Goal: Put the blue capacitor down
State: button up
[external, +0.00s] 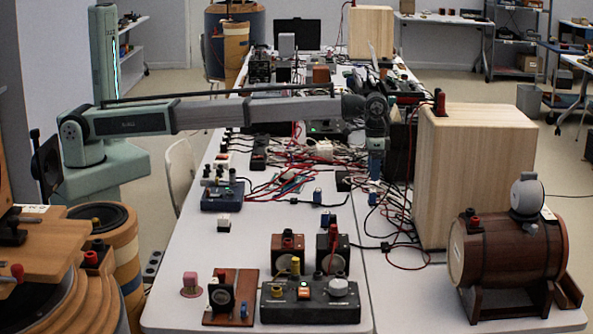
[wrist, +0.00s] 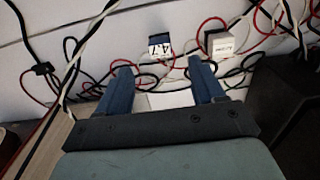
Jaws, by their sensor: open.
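My gripper (external: 376,170) hangs down over the cable-strewn middle of the long white table in the external view. In the wrist view its two blue fingers (wrist: 158,66) are apart, with nothing held between them. A small blue capacitor (wrist: 160,44) with a white label reading 4.7 shows just beyond the fingertips, roughly centred between them. It appears to rest on the table among wires. I cannot tell which is the labelled one.
A white block (wrist: 220,42) sits right of the capacitor, among red and black wires. A tall wooden box (external: 475,175) stands close right of my gripper. Bare table (external: 260,235) lies front left.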

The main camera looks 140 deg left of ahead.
jog(key=shift+r, duration=1.8)
jog(key=shift+c, duration=1)
